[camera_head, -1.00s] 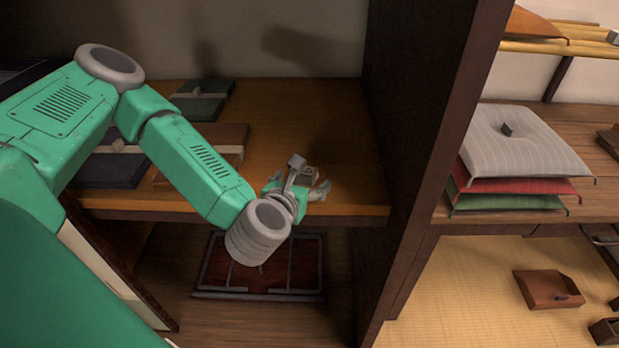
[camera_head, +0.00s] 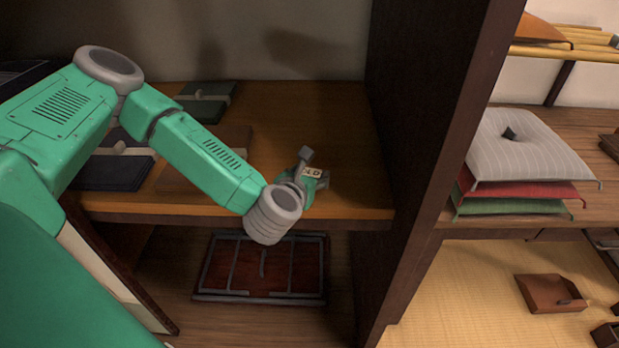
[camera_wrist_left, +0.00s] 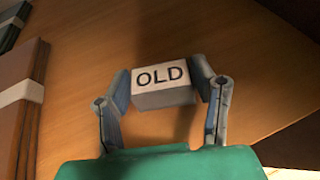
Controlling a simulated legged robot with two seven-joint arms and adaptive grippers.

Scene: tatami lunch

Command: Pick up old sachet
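The old sachet (camera_wrist_left: 162,83) is a small pale block with "OLD" in dark letters on its face. In the left wrist view it sits between the two grey fingers of my left gripper (camera_wrist_left: 163,80), with a finger against each side. In the head view the sachet (camera_head: 312,173) shows as a small pale label at my left gripper (camera_head: 313,170), over the right part of the wooden shelf (camera_head: 345,190). I cannot tell whether it is clear of the shelf. My right gripper is out of view.
A dark upright panel (camera_head: 425,130) closes the shelf on the right. Dark boxes and a green box (camera_head: 205,108) lie on the left part of the shelf. A dark red tray (camera_head: 225,285) lies below. Stacked cushions (camera_head: 525,150) are beyond the panel.

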